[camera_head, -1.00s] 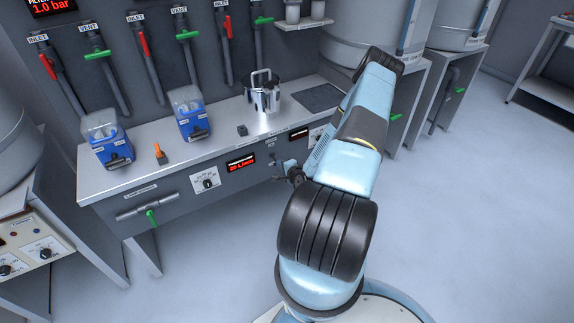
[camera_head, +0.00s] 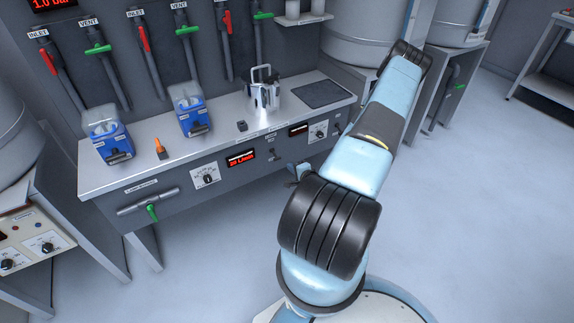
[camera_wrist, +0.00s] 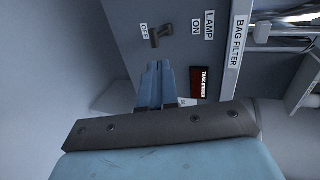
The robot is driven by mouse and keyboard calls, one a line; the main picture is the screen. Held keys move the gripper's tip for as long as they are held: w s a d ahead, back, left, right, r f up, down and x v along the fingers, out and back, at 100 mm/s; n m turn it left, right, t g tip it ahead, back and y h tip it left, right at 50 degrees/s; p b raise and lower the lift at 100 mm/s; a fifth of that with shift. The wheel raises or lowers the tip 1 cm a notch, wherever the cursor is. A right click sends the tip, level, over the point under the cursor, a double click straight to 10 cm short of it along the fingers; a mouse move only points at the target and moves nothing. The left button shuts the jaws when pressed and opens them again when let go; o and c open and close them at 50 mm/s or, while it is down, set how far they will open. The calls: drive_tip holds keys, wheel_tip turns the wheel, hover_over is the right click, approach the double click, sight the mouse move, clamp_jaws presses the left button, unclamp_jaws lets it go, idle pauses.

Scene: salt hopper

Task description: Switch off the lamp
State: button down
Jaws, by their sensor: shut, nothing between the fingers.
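The lamp switch (camera_wrist: 160,34) is a small dark toggle on a grey panel in the wrist view, with an OFF label (camera_wrist: 145,32) left of it and an ON label (camera_wrist: 196,27) right of it. A LAMP label (camera_wrist: 210,24) sits beside ON. Which way the lever leans is hard to tell. My gripper (camera_wrist: 155,68) is shut and empty, its blue fingers just below the switch in the picture; contact cannot be judged. In the head view I cannot make out the gripper clearly. The lamp itself is not identifiable.
A BAG FILTER label (camera_wrist: 238,42) runs along the panel edge, and a TANK STIRRER display (camera_wrist: 202,82) is right of my fingers. The bench (camera_head: 225,140) carries two blue devices (camera_head: 108,138) and a metal jug (camera_head: 262,95). Floor at right is clear.

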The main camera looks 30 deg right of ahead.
drive_tip(key=shift+v, duration=2)
